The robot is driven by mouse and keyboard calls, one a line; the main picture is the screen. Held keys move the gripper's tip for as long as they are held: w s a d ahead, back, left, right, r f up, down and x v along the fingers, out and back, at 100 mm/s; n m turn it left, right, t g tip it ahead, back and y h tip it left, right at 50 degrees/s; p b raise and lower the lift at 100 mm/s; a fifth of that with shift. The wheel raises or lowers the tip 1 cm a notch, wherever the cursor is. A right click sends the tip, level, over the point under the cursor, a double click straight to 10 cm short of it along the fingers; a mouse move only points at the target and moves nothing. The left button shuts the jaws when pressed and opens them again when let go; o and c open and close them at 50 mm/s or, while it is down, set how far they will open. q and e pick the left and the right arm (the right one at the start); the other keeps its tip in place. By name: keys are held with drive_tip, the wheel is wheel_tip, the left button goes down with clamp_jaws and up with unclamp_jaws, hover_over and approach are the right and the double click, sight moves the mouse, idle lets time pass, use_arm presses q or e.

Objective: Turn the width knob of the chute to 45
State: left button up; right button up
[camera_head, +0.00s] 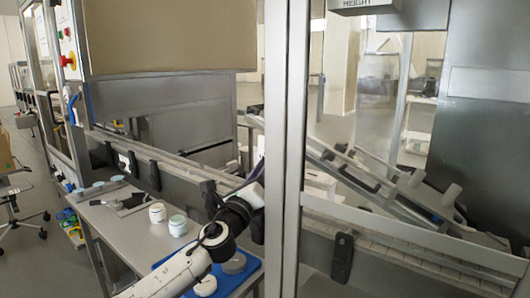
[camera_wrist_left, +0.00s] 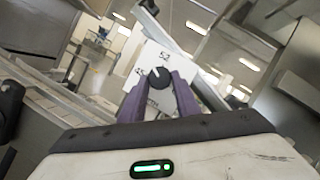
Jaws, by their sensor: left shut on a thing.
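The width knob (camera_wrist_left: 160,76) is a small black dial with a white pointer mark, in the left wrist view. It sits on a white scale plate (camera_wrist_left: 148,60) with printed numbers; one reads about 52, and another at the left edge looks like 45 but is partly cut off. The pointer leans to the upper left, between those numbers. My left gripper (camera_wrist_left: 160,86) has its purple fingers on both sides of the knob and is shut on it. In the head view my left arm reaches from the bottom to the post, where the knob is hidden. My right gripper is not in view.
In the head view a metal post (camera_head: 287,150) stands right of my arm. A steel table (camera_head: 125,228) holds small jars (camera_head: 177,225) and a blue tray (camera_head: 245,280). A conveyor (camera_head: 190,170) runs behind my arm. A height label box (camera_head: 362,4) hangs at the top.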

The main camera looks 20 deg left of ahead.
use_arm(q)
drive_tip(key=shift+d+r+n+g+y+p, duration=0.15)
drive_tip(key=shift+n+g+y+p, duration=0.3)
drive_tip(key=shift+n+p, duration=1.1)
drive_tip(key=shift+r+n+g+y+p, duration=0.1)
drive_tip(key=shift+n+g+y+p, duration=0.35)
drive_tip(key=shift+n+p, duration=1.05)
drive_tip(key=shift+d+r+n+g+y+p, duration=0.15)
drive_tip(key=shift+n+g+y+p, duration=0.3)
drive_tip(key=shift+n+p, duration=1.1)
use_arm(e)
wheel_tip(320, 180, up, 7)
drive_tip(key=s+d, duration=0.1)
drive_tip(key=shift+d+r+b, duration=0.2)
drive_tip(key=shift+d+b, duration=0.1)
use_arm(q)
drive_tip(key=shift+n, duration=0.4)
drive_tip(key=o, duration=1)
drive_tip(key=shift+o, duration=0.2)
drive_tip(key=shift+r, duration=0.1)
